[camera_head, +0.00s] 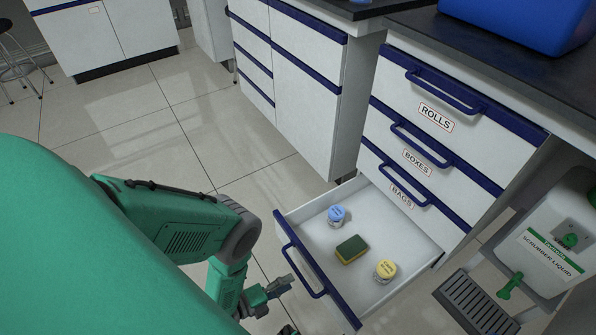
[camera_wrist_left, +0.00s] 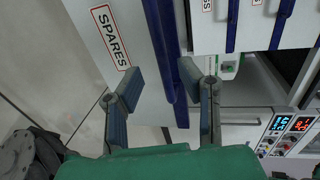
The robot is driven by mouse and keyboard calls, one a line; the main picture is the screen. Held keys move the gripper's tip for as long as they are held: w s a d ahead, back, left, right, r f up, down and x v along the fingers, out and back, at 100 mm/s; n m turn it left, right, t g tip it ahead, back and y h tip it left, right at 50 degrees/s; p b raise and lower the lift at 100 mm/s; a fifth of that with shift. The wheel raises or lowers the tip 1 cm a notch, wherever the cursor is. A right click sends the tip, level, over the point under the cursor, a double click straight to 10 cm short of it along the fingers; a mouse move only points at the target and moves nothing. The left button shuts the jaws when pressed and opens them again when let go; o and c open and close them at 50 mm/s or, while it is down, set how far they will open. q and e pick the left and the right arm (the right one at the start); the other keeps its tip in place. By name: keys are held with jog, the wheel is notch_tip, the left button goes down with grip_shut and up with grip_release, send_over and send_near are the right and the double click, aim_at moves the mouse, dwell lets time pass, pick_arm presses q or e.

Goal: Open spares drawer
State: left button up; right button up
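The spares drawer (camera_head: 400,270) is the bottom drawer of the right cabinet and is pulled well out. Its blue bar handle (camera_head: 303,262) is on the front, and the SPARES label (camera_wrist_left: 110,36) shows in the left wrist view. Inside lie a blue-lidded jar (camera_head: 337,215), a yellow-green sponge (camera_head: 351,249) and a yellow-lidded jar (camera_head: 385,270). My left gripper (camera_head: 282,303) is just outside the drawer front, near the handle. In the left wrist view its fingers (camera_wrist_left: 160,82) are apart with nothing held between them. My right gripper is not in view.
Above are shut drawers labelled ROLLS (camera_head: 436,117), BOXES (camera_head: 417,163) and BAGS (camera_head: 402,196). A scrubber liquid container (camera_head: 545,255) and a dark grate (camera_head: 475,300) are at the right. A blue bin (camera_head: 520,25) sits on the counter. Tiled floor (camera_head: 190,130) left of the drawer is clear.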

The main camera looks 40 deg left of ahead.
pick_arm(q)
jog(key=v, duration=0.6)
jog(key=shift+s, duration=0.4)
jog(key=shift+a, duration=0.1)
